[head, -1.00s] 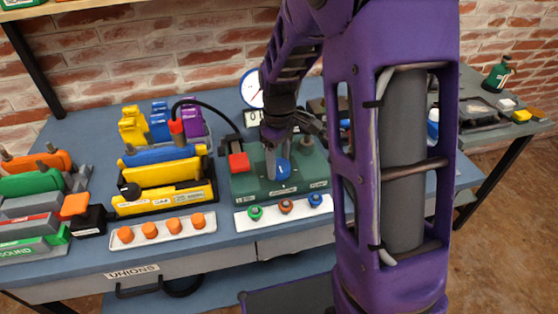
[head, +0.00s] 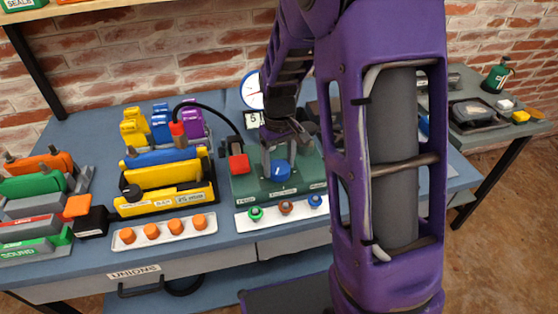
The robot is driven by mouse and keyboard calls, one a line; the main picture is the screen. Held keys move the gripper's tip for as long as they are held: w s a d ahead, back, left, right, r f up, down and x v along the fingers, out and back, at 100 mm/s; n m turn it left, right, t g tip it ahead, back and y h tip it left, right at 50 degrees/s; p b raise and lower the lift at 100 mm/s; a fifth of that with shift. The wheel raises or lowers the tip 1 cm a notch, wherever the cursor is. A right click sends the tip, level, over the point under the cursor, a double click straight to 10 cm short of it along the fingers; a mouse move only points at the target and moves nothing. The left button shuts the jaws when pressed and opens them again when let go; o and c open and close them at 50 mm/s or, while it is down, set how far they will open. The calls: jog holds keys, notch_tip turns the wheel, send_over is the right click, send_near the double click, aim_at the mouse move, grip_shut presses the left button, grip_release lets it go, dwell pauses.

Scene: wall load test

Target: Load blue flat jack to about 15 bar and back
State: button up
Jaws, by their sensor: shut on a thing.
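A blue flat jack (head: 165,157) sits in the yellow rig (head: 168,197), between yellow blocks. A black hose (head: 215,108) runs from a red connector (head: 178,129) above it to the green pump panel (head: 246,185). My gripper (head: 279,164) points down over the panel and is shut on the blue knob (head: 281,173). Below the dial, a small display (head: 252,119) shows a "5"; any other digits are hidden or unclear.
A red block (head: 239,163) sits on the panel's left. Green, red and blue fittings lie on a white strip (head: 241,221) in front. Orange unions stand on another strip (head: 127,239). Spare yellow, blue and purple jacks (head: 161,128) stand behind the rig.

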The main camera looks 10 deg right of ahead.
aim_at(279, 166)
jog(key=m+p, duration=0.1)
jog(key=m, duration=0.4)
jog(key=shift+r+m, duration=0.1)
jog(key=shift+m, duration=0.2)
jog(key=m+p, duration=0.2)
jog(key=m, duration=0.3)
jog(key=shift+m, duration=0.3)
jog(key=o, duration=1.4)
jog(key=shift+c, duration=0.2)
notch_tip(279, 166, up, 17)
jog(key=p, duration=0.2)
jog(key=shift+r, duration=0.15)
